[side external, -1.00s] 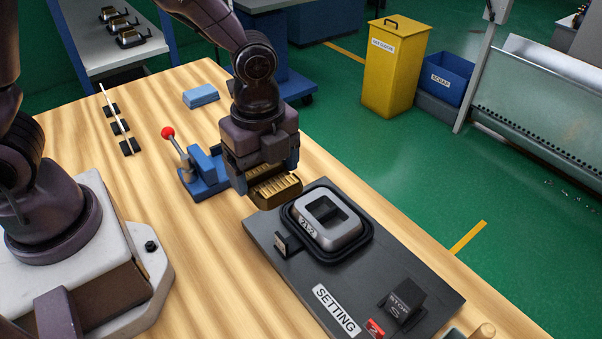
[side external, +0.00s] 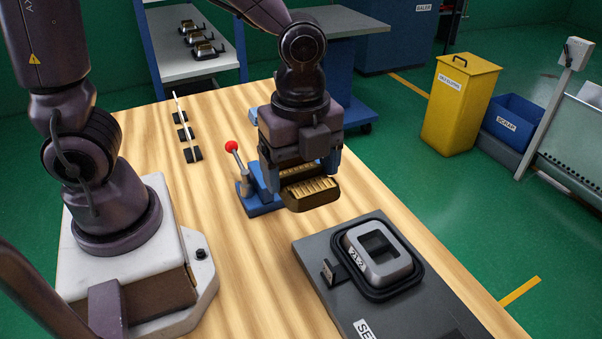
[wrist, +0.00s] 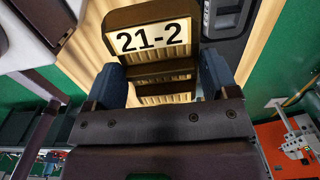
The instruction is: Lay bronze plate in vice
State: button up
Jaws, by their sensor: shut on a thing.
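The bronze plate (side external: 313,193) is a dark bronze, shallow piece with a ribbed, gold-toned face. In the wrist view the plate (wrist: 155,38) carries a white "21-2" label. My gripper (side external: 300,177) is shut on it and holds it above the wooden table; its blue fingers also show in the wrist view. The blue vice (side external: 262,205), with a red-knobbed lever (side external: 232,147), stands on the table just left of and behind the plate. My gripper and the plate hide part of the vice, including most of its jaw area.
A dark grey board (side external: 318,262) at front right bears a grey metal frame with a square opening (side external: 388,268). Small black holders with a thin rod (side external: 184,133) stand at back left. A light blue block (side external: 254,115) is partly hidden behind my arm. Bare wood (side external: 235,270) lies in front.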

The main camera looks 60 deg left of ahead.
aim_at(301, 170)
jog(key=shift+r, duration=1.55)
jog(key=shift+w+a+f, duration=1.7)
jog(key=shift+a+f, duration=1.35)
jog(key=shift+a, duration=2.5)
jog(key=shift+w+a+f, duration=1.65)
jog(key=shift+a+f, duration=1.4)
jog(key=shift+a, duration=2.45)
jog(key=shift+f, duration=2.8)
jog(key=shift+f, duration=0.85)
